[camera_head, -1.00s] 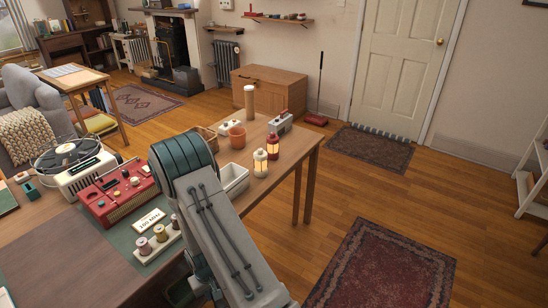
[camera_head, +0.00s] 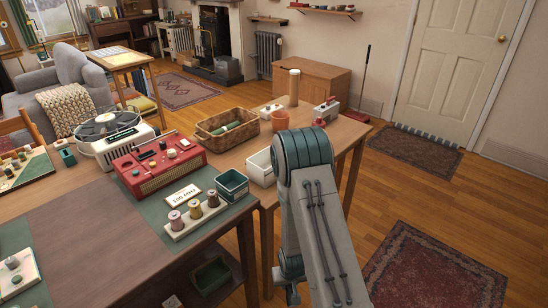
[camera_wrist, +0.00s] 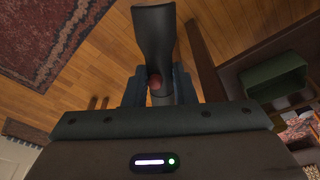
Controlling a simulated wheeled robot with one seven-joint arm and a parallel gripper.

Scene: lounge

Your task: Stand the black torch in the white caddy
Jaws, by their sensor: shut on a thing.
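The black torch (camera_wrist: 154,35) is in my gripper (camera_wrist: 157,88), seen in the wrist view. The fingers are shut on it from both sides, and a red spot shows on the torch between them. Wooden floor lies behind the torch. A white open box, which looks like the white caddy (camera_head: 259,168), stands on the far wooden table in the head view. My arm covers its right part, and its inside is only partly seen. My arm also hides the gripper and torch in the head view.
A wicker basket (camera_head: 212,137), a terracotta pot (camera_head: 280,121) and a tall tan cylinder (camera_head: 294,88) stand near the caddy. A red radio (camera_head: 158,167), a dark green box (camera_head: 232,184) and a spool rack (camera_head: 197,218) stand on the nearer table.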

